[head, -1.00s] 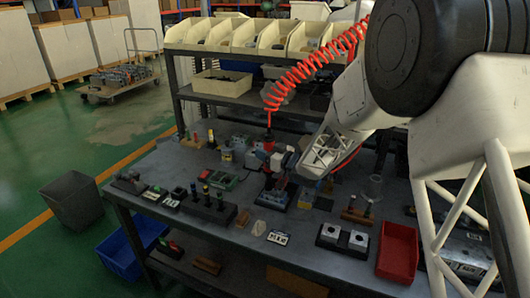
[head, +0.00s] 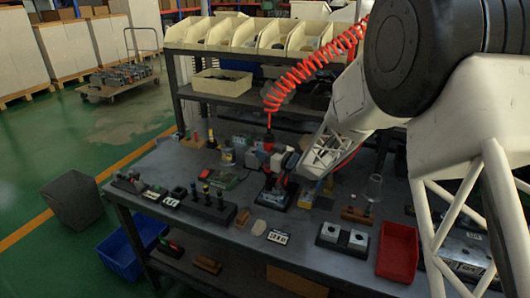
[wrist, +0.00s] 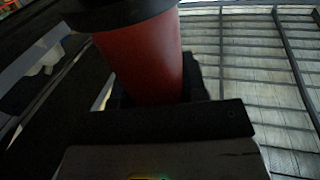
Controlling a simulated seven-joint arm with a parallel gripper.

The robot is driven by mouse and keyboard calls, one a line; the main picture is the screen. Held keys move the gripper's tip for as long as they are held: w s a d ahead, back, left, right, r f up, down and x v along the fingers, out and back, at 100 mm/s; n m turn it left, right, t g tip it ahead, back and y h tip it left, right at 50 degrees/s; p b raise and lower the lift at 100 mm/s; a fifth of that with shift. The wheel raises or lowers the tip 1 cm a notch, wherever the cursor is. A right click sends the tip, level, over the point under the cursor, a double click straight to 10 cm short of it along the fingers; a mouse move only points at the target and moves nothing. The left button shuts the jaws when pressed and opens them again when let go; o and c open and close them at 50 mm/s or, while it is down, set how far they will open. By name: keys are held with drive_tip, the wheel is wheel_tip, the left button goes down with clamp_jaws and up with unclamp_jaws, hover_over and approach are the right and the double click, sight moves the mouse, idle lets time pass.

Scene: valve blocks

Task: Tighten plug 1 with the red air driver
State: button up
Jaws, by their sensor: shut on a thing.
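The red air driver (head: 268,143) stands upright in my gripper (head: 277,160), with the red coiled hose rising from its top. In the wrist view the red driver body (wrist: 145,60) fills the upper middle, and my dark gripper (wrist: 165,110) is closed around it. Below the driver in the head view is a dark valve block (head: 279,196) on the bench. The driver's tip and the plugs on the block are too small or hidden to make out, so I cannot tell whether the tip touches plug 1.
A black rack (head: 208,208) with coloured pieces is at front left. A shelf of cream bins (head: 240,35) stands behind. The coiled hose (head: 310,72) hangs above.

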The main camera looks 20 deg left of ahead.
sight(271, 134)
drive_tip(key=shift+r, duration=0.75)
idle(0.8)
drive_tip(key=shift+r, duration=3.15)
drive_tip(key=shift+f, duration=0.2)
drive_tip(key=shift+f, duration=3.7)
